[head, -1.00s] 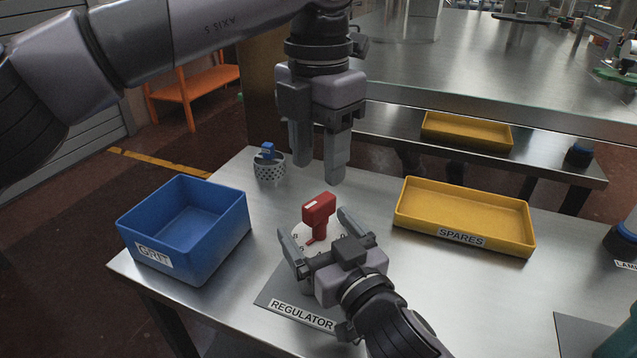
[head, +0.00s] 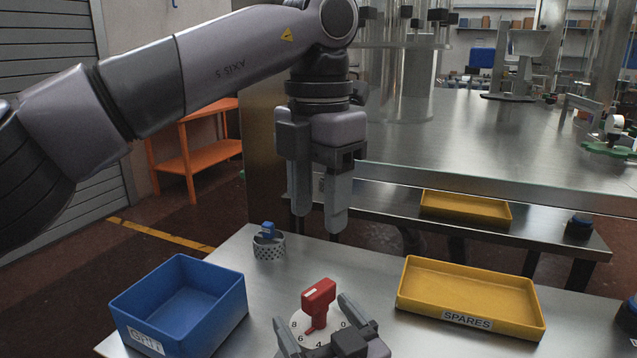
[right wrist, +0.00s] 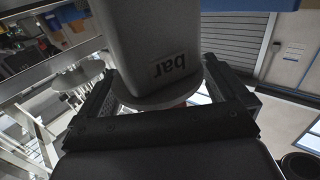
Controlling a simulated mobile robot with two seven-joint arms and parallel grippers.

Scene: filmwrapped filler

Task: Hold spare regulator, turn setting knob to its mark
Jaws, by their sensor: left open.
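The regulator's red setting knob (head: 319,292) stands on a round white numbered dial (head: 302,326) at the bottom middle of the head view. The regulator's grey body (right wrist: 150,45), marked "bar", fills the upper middle of the right wrist view. My right gripper (head: 315,323) has one finger on each side of the regulator and appears shut on it; it also shows in the right wrist view (right wrist: 158,95). My left gripper (head: 318,222) is open and empty, pointing down above and behind the knob, apart from it. The dial's lower edge is hidden by my right gripper.
A blue bin (head: 225,315) stands at left and a yellow SPARES tray (head: 480,322) at right on the steel table (head: 250,320). A small perforated cup (head: 269,247) with a blue item stands behind. A steel bench (head: 450,140) lies beyond.

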